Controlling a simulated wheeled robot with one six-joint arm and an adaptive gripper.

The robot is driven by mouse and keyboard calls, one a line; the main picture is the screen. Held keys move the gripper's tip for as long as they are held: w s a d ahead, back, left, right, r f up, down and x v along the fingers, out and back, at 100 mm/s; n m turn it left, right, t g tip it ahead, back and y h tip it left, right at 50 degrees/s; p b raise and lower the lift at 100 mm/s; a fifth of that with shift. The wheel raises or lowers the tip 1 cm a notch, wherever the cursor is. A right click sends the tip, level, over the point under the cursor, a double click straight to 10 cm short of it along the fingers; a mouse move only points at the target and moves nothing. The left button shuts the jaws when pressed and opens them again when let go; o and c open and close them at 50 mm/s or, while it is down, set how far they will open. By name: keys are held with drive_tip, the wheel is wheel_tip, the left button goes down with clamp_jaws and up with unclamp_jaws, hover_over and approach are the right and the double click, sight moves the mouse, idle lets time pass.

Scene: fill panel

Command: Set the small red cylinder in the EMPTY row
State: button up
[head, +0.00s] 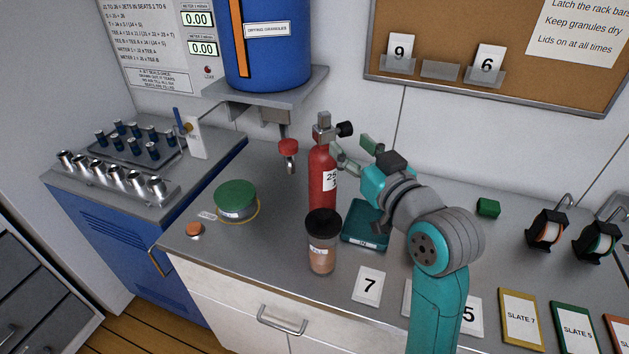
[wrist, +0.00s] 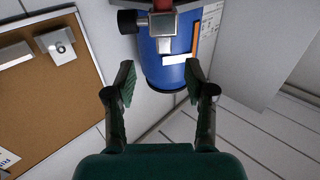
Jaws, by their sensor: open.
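The small red cylinder (head: 321,185) stands upright on the counter, with a grey valve and black knob on top and a white label partly reading "25". Its base is hidden behind a black-lidded jar. My gripper (head: 352,147) is open and empty, just right of the cylinder's top, near the valve. In the wrist view, my gripper's fingers (wrist: 160,84) are spread with nothing between them. The valve (wrist: 161,22) and black knob show at the top edge, beyond the fingertips. No row marked EMPTY can be read in these frames.
A blue drum (head: 265,55) sits on a shelf with a red-handled outlet (head: 288,150) below. Number cards and slates line the front.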

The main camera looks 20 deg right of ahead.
sight(327, 122)
drive_tip(key=w, duration=0.3)
drive_tip(key=w+a, duration=0.1)
drive_tip(key=w, duration=0.3)
drive_tip(key=w+a, duration=0.1)
drive_tip(key=w, duration=0.2)
drive_tip(key=shift+w+r, duration=0.15)
drive_tip(key=shift+w, duration=0.05)
clamp_jaws()
drive_tip(key=shift+r, duration=0.2)
